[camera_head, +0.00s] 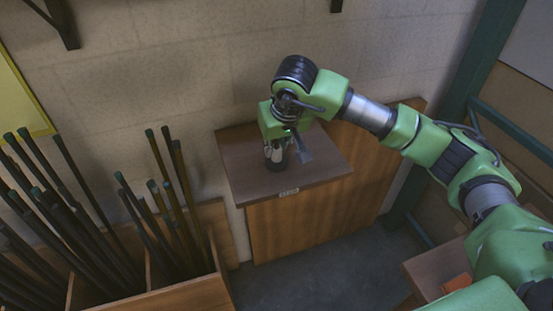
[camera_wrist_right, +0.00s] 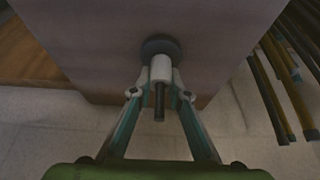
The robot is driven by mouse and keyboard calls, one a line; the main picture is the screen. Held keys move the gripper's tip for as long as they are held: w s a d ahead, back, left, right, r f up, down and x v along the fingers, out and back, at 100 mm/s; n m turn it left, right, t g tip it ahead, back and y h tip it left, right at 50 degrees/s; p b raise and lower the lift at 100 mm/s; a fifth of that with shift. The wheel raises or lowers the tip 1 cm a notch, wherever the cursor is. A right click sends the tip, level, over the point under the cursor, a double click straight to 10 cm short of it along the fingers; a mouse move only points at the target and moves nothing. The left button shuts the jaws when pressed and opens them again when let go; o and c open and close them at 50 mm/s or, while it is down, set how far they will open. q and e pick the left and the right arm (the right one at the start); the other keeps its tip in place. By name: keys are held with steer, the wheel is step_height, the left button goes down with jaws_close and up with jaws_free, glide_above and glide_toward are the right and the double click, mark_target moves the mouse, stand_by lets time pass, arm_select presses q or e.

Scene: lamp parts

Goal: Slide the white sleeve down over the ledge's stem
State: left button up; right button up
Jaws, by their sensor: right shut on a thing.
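The brown ledge (camera_head: 325,172) stands against the wall in the head view, and its top fills the upper part of the wrist view (camera_wrist_right: 95,35). A dark round base (camera_wrist_right: 160,46) sits on it. The dark stem (camera_wrist_right: 159,103) pokes out through the white sleeve (camera_wrist_right: 161,70), so the sleeve is around the stem. The sleeve is close to the base; I cannot tell if they touch. My right gripper (camera_wrist_right: 160,84) is shut on the sleeve, one finger on each side. In the head view my right gripper (camera_head: 275,151) points down over the ledge. My left gripper is out of view.
A wooden bin (camera_head: 165,297) holding several dark rods (camera_head: 85,215) stands at the left. A green post (camera_head: 455,110) stands at the right. The wall (camera_head: 180,70) is close behind the ledge. Bare floor (camera_head: 320,285) lies in front.

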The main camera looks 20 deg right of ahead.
steer(key=shift+f+b, duration=0.25)
steer(key=shift+b, duration=0.1)
stand_by(0.8)
steer(key=o, duration=0.9)
steer(key=shift+r, duration=0.1)
